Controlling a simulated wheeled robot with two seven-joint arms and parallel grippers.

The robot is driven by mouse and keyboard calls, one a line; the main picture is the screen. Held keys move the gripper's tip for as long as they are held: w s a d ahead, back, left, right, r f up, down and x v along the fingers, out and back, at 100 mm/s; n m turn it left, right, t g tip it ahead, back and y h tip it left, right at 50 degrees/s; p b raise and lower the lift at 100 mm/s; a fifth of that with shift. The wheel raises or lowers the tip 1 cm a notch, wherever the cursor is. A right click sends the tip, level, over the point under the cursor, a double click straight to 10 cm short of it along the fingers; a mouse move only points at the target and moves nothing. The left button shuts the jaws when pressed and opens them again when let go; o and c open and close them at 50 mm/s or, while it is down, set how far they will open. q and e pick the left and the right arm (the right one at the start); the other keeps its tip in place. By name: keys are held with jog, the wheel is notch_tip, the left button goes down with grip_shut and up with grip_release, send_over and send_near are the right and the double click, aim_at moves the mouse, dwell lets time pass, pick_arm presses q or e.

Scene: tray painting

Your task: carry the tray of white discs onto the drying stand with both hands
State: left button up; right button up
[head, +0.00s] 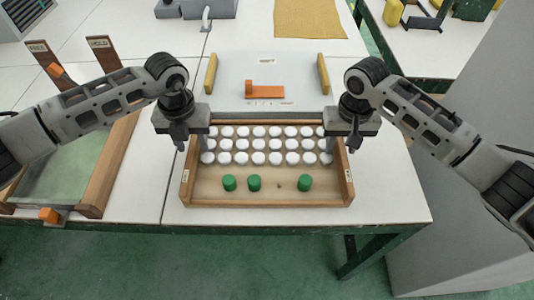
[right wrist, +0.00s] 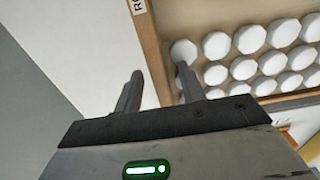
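The wooden tray (head: 270,203) sits on the white table with rows of white discs (head: 258,144) in its far part and three green cylinders (head: 254,183) near its front. My left gripper (head: 181,142) is at the tray's left wall; its finger gap is hidden. My right gripper (head: 353,143) is at the right wall. In the right wrist view the right gripper's fingers (right wrist: 158,72) are apart on either side of the tray's wall (right wrist: 151,45), with the inner finger over the discs (right wrist: 215,45). Which fixture is the drying stand is unclear.
Behind the tray is a pale panel (head: 232,72) with yellow side rails (head: 323,74) and an orange block (head: 265,92). At left is a wooden-railed frame (head: 112,165) with orange pieces and upright signs (head: 103,52). White table (head: 395,195) is clear at right.

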pick_arm(q)
grip_shut()
pick_arm(e)
grip_shut()
pick_arm(q)
jog(key=shift+r, duration=0.1)
pick_arm(e)
jog(key=shift+r, duration=0.15)
